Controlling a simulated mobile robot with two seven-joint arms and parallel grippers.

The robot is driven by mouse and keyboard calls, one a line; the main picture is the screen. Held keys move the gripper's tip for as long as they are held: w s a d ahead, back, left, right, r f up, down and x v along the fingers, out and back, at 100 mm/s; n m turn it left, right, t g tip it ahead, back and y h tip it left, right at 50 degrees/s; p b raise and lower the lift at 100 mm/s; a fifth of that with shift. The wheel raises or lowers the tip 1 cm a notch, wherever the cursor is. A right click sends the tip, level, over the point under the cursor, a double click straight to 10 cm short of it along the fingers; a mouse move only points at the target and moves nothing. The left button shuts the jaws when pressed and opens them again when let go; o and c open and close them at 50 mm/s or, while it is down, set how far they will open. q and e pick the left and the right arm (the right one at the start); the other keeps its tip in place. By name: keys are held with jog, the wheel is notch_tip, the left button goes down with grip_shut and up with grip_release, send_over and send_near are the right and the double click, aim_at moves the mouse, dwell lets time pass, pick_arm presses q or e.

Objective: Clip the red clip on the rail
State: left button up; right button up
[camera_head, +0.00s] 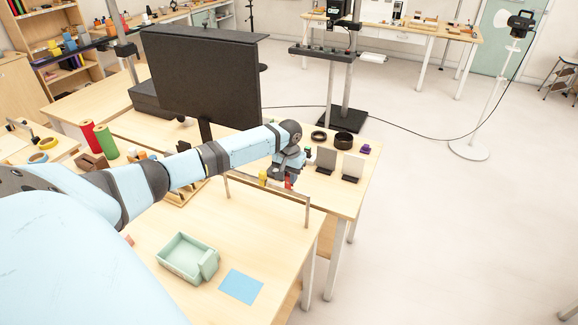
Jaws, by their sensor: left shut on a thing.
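My left arm reaches in from the left, and its gripper (288,176) is over the rail at the right part of the table. The gripper is shut on the red clip (289,183), which shows as a small red patch below the fingers, largely hidden by them. The rail (300,198) is a thin bar raised on posts near the table's right edge. The red clip is at the rail, but I cannot tell whether it touches it. A small yellow clip (263,177) is at the rail, left of the red one. My right gripper is not in view.
A pale green bin (187,258) and a blue square (241,286) lie on the near table. Table space between the bin and rail is clear.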

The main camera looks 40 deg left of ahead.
pick_arm(q)
jog(key=shift+f+p, duration=0.75)
jog(key=shift+f, duration=0.6)
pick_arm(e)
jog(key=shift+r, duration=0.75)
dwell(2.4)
pick_arm(q)
jog(key=o, duration=1)
notch_tip(320, 180, up, 2)
jog(key=shift+r, duration=0.1)
notch_tip(320, 180, up, 12)
jog(key=shift+f+b, duration=0.15)
jog(key=shift+b, duration=0.95)
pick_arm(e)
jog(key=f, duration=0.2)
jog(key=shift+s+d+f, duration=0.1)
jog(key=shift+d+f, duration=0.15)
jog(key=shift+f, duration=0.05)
